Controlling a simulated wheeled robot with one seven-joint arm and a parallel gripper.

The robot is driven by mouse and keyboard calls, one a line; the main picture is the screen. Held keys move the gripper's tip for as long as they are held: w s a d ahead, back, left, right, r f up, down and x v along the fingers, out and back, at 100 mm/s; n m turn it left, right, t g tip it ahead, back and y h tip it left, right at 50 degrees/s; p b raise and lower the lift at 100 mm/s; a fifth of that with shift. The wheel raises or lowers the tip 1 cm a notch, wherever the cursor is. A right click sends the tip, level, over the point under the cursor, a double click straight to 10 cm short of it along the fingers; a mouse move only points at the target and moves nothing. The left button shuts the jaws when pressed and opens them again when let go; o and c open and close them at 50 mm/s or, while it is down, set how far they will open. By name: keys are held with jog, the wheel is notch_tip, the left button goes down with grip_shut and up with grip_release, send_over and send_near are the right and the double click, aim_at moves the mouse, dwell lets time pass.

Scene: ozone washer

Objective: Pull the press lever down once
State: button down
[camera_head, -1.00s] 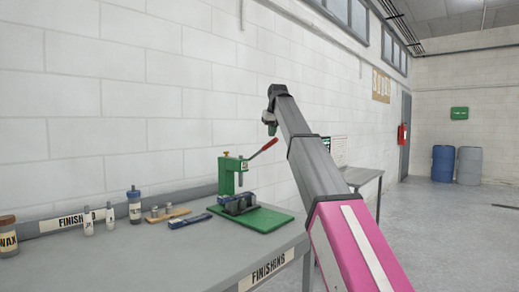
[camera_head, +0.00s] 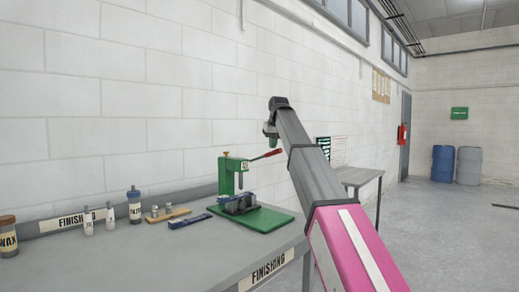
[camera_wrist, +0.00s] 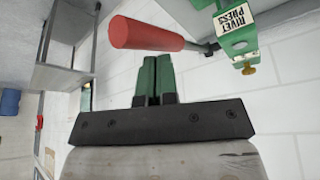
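The green rivet press (camera_head: 229,172) stands on a green base plate (camera_head: 262,220) on the workbench. Its lever has a red handle (camera_head: 268,155) that points right and slightly upward. In the wrist view the red handle (camera_wrist: 147,35) lies across the picture just beyond my fingertips, and part of the press (camera_wrist: 237,28) shows at the upper right. My gripper (camera_wrist: 154,62) has its two green fingers side by side, shut with nothing between them. In the head view my gripper (camera_head: 270,138) is just above the handle. Whether the fingertips touch it I cannot tell.
The bench (camera_head: 190,255) holds a blue-black tool (camera_head: 190,221), a wooden block with metal parts (camera_head: 167,214), and several bottles at the left. The wall is close behind the press. Another table (camera_head: 358,177) stands farther right.

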notch_tip(320, 180, down, 9)
jog(key=shift+s+d, duration=0.3)
jog(key=shift+d, duration=0.05)
dwell(1.2)
jog(key=shift+r, duration=0.15)
notch_tip(320, 180, up, 20)
dwell(2.3)
dwell(0.8)
